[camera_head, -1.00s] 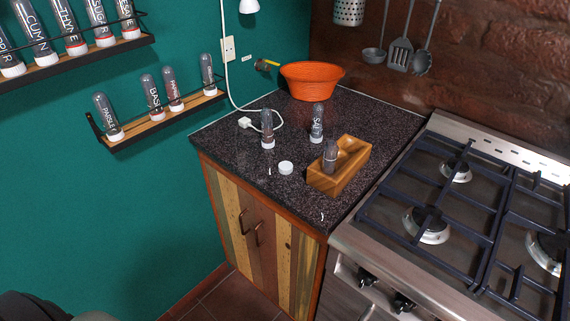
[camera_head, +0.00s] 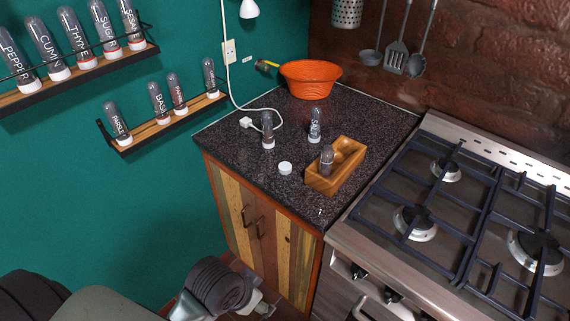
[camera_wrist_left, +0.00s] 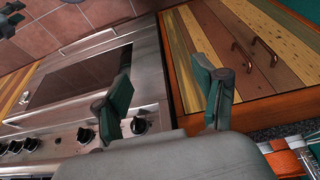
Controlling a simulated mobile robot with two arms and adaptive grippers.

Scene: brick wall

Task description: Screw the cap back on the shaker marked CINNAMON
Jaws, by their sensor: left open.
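A loose white cap (camera_head: 285,168) lies on the dark speckled counter (camera_head: 245,165). To its right, a clear shaker with dark contents (camera_head: 326,161) stands upright in a wooden holder (camera_head: 345,170). No white cap shows on it, and its lower end is hidden. I cannot read CINNAMON on any shaker. My left arm comes in at the bottom of the head view, low in front of the cabinet and below the counter. In the left wrist view my left gripper (camera_wrist_left: 165,72) is open and empty, its two fingers wide apart. My right gripper is not in view.
A shaker (camera_head: 267,130) and one marked SALT (camera_head: 314,126) stand on white caps behind the loose cap. An orange bowl (camera_head: 309,78) is at the back. The stove (camera_head: 430,210) is at right. Wall shelves (camera_head: 170,125) hold several shakers. The counter's front left is clear.

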